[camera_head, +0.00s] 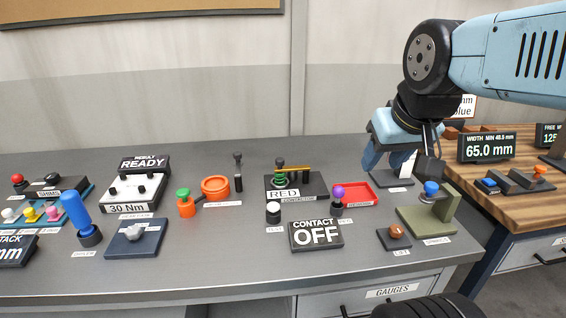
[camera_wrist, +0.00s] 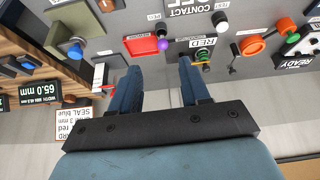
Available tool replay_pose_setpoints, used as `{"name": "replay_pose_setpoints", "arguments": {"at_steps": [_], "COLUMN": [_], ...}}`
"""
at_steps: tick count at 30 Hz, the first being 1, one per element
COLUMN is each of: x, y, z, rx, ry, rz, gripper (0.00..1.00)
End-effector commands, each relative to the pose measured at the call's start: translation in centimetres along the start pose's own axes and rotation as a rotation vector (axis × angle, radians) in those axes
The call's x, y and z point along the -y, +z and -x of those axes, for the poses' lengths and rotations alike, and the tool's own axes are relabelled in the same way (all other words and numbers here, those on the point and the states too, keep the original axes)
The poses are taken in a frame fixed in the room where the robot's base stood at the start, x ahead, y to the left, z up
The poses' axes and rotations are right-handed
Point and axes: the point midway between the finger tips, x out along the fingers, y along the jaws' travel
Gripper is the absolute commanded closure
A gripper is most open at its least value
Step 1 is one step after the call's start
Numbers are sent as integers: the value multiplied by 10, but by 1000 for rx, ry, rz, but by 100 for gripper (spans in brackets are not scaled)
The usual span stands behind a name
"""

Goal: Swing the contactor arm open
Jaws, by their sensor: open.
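The contactor (camera_head: 295,187) is a dark block with a "RED" plate on the middle of the bench in the head view. A thin yellow-orange arm (camera_head: 293,168) lies across its top, beside a post with a green part and dark knob (camera_head: 280,163). The contactor also shows in the wrist view (camera_wrist: 204,54), just beyond and right of the finger on the right. My gripper (camera_head: 392,165) is open and empty, to the right of the contactor and apart from it. Its two blue fingers show in the wrist view (camera_wrist: 157,70). The "CONTACT OFF" sign (camera_head: 317,235) stands in front of the contactor.
A red tray (camera_head: 361,193) and a purple knob (camera_head: 338,191) lie between contactor and gripper. A blue knob on a green stand (camera_head: 430,189) is at right. A black lever (camera_head: 238,172) and an orange cup (camera_head: 215,188) stand left of the contactor. Bench behind is clear.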

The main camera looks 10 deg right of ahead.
Motion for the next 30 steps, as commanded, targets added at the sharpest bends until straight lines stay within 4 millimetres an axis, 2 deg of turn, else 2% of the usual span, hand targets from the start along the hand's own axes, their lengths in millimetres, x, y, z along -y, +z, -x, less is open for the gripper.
{"name": "replay_pose_setpoints", "arguments": {"at_steps": [1, 5, 14, 23, 30], "x": [1, 3, 25, 57, 92], "y": [-3, -16, -62, -104, -133], "z": [-1, -7, -31, -63, -93], "rx": [4, 23, 78, 128, 161], "ry": [1, 8, 13, -8, -45], "rz": [31, 192, 777, 1378, 1860], "gripper": [59, 71, 100, 100, 100]}}
